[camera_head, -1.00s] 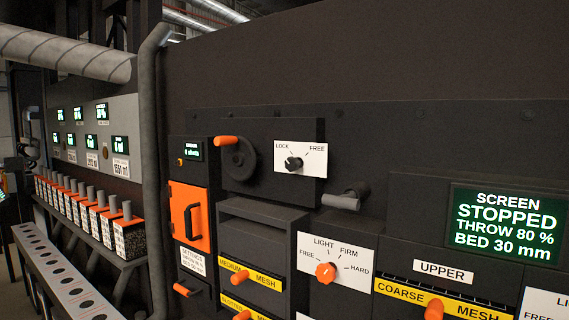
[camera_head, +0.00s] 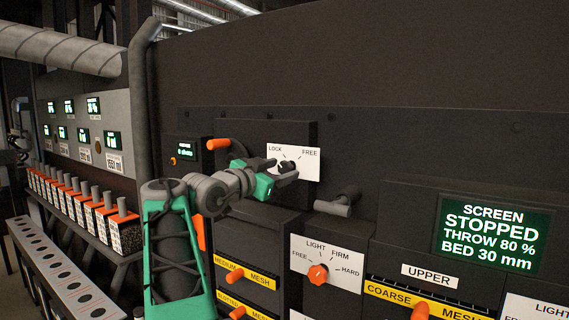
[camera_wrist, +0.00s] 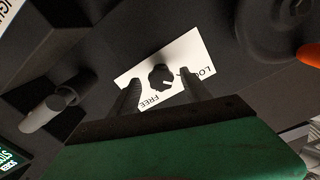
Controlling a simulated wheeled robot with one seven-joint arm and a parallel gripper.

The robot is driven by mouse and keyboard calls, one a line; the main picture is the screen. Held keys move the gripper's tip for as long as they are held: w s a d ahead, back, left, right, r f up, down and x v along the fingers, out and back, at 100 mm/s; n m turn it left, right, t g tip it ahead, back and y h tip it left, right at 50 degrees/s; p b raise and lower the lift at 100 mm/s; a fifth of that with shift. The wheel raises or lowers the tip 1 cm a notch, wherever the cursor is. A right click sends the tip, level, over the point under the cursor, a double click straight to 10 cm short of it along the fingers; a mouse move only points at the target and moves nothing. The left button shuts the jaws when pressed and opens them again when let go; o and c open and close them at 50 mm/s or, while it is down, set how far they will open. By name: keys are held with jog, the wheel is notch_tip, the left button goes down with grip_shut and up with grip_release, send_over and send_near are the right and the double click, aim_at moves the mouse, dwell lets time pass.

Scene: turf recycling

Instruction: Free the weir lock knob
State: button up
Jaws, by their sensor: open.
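The black lock knob (camera_head: 291,163) sits on a white plate (camera_head: 309,165) marked LOCK at left and FREE at right. In the wrist view the knob (camera_wrist: 160,77) and plate (camera_wrist: 187,48) appear turned nearly upside down. I cannot tell clearly which mark the knob points at. My gripper (camera_head: 281,170) is in front of the plate, its fingers hiding part of the knob and the plate's lower left. In the wrist view its two fingers (camera_wrist: 160,86) are open, one on each side of the knob. Contact with it is not visible.
A crank wheel with an orange handle (camera_head: 218,144) juts out left of the plate. A grey pipe stub (camera_head: 338,205) sticks out below right. Below are a FREE/LIGHT/FIRM/HARD dial (camera_head: 318,274) and orange mesh handles (camera_head: 235,275). A screen (camera_head: 490,236) reads STOPPED.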

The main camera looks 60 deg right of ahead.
jog(key=shift+s+d, duration=0.15)
jog(key=shift+d, duration=1.1)
grip_shut()
